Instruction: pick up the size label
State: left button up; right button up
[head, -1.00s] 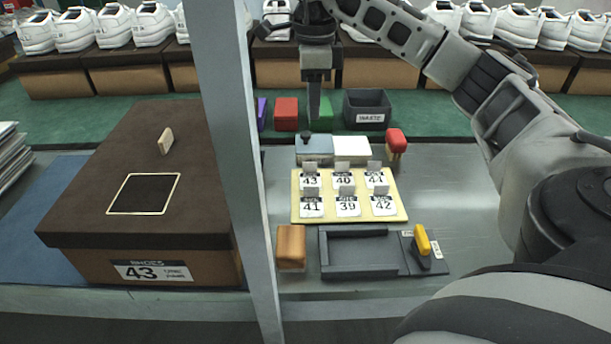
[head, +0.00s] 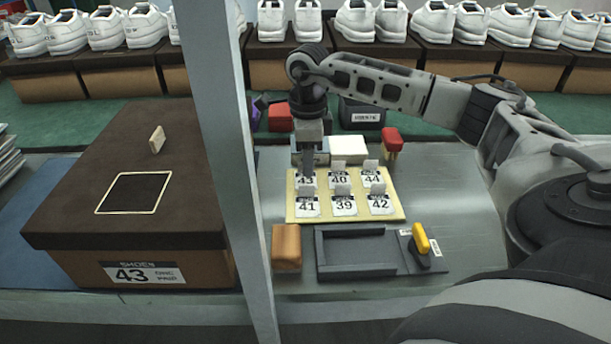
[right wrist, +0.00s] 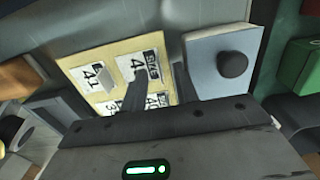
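A cream board (head: 395,213) holds several white size labels with upright tabs in two rows. The 43 label (head: 306,182) is at back left, with 41 (head: 308,206) in front of it and 40 (head: 340,180) to its right. My right gripper (head: 308,170) points down just over the 43 label and partly covers it. In the right wrist view its two fingers (right wrist: 160,88) are apart, close to the 43 label (right wrist: 142,64); I cannot tell whether they touch its tab. My left gripper is out of view.
A shoe box (head: 75,240) marked 43 stands at left behind a grey post (head: 228,150). A dark tray (head: 355,268), wooden block (head: 286,247) and yellow-handled tool (head: 421,240) lie in front of the board. A blue pad (right wrist: 222,60), red-topped stamp (head: 393,140) and waste bin (head: 362,115) are behind.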

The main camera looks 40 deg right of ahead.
grip_shut()
jog(key=shift+r, duration=0.45)
notch_tip(320, 180, up, 2)
jog(key=shift+r, duration=0.2)
jog(key=s+a+r, duration=0.1)
jog(key=s+r, duration=0.8)
jog(key=s, duration=0.5)
jog(key=shift+r, duration=0.35)
